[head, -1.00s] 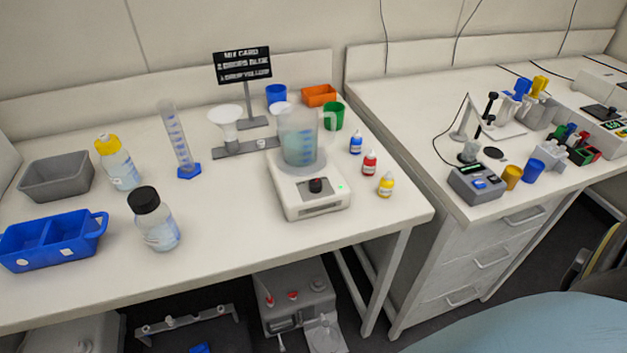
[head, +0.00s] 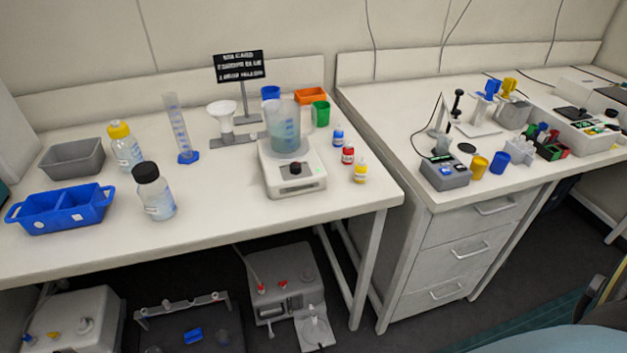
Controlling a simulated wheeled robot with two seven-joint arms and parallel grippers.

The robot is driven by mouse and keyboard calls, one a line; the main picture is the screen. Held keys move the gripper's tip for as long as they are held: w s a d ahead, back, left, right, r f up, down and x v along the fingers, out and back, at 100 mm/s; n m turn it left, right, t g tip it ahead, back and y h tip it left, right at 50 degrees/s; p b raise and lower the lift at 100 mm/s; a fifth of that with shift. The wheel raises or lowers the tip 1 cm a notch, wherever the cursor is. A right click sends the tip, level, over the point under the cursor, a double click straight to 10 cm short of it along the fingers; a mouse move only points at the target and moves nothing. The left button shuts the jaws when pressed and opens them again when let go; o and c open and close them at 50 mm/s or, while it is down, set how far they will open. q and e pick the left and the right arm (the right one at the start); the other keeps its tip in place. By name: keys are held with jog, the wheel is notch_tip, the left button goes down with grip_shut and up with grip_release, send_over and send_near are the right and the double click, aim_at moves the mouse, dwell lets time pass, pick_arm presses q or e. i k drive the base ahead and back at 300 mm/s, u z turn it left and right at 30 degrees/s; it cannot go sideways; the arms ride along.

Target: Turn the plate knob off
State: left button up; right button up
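The white stirring plate (head: 294,183) stands near the right end of the left bench. Its black knob (head: 296,168) is on the front face, beside a small green light (head: 311,168). A clear beaker (head: 284,126) with bluish liquid stands on top of the plate. The knob's exact setting is too small to read. Neither of my grippers shows in the head view.
Dropper bottles in blue (head: 338,135), red (head: 348,155) and yellow (head: 360,173) stand right of the plate. A black-capped bottle (head: 154,192) and a blue tray (head: 62,227) are at the left. The bench front before the plate is clear.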

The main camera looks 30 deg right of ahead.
aim_at(295, 167)
jog(key=z, duration=0.5)
jog(key=i, duration=0.85)
